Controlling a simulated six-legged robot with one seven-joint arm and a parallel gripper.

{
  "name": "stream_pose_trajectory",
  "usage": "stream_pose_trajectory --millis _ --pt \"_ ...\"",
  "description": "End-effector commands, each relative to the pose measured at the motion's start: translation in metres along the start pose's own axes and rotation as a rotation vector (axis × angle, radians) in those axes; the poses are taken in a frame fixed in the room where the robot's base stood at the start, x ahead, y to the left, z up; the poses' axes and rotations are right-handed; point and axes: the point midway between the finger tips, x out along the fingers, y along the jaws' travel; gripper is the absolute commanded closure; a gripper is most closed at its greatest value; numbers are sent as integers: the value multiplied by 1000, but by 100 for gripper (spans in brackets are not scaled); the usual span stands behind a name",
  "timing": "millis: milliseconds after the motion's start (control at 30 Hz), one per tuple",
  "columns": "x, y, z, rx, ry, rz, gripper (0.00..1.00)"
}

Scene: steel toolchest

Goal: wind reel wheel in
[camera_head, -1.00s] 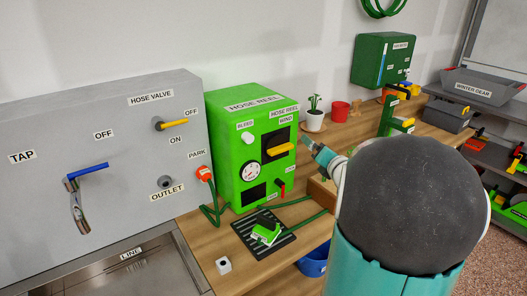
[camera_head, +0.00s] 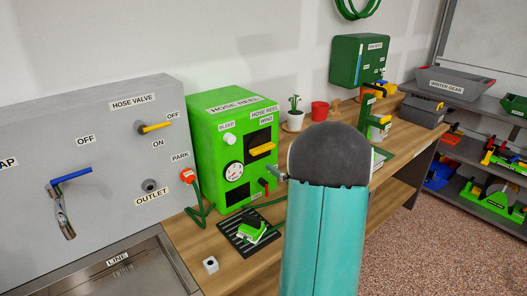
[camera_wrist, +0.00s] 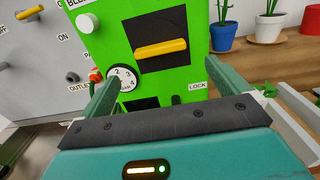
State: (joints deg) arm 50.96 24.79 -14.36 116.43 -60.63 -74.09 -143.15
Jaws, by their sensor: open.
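The green hose reel box (camera_head: 207,150) stands on the wooden bench. Its yellow wind handle (camera_head: 262,150) lies roughly level across a black panel on the front face; it also shows in the wrist view (camera_wrist: 161,48). My gripper (camera_wrist: 152,78) is open and empty in the wrist view, its two fingers apart and pointing at the box front, below the handle in the picture. No contact with the handle shows. In the head view my arm hides most of the gripper. A red lever (camera_head: 264,184) sits low on the box, near the LOCK label seen in the wrist view.
A white gauge (camera_head: 235,172) and bleed knob (camera_head: 229,139) sit on the box. A green hose runs from the red park plug (camera_head: 188,175) beside it. A black slotted tray (camera_head: 236,243) lies in front. Potted plants (camera_head: 294,119) stand behind. The grey valve panel (camera_head: 110,165) is left.

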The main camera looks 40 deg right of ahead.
Motion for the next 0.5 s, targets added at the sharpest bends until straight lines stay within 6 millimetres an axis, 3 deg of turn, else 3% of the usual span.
stream_pose_trajectory --millis 300,500 --pt "66 3 0 1 0 4 0" --pt "96 6 -1 2 1 6 0"
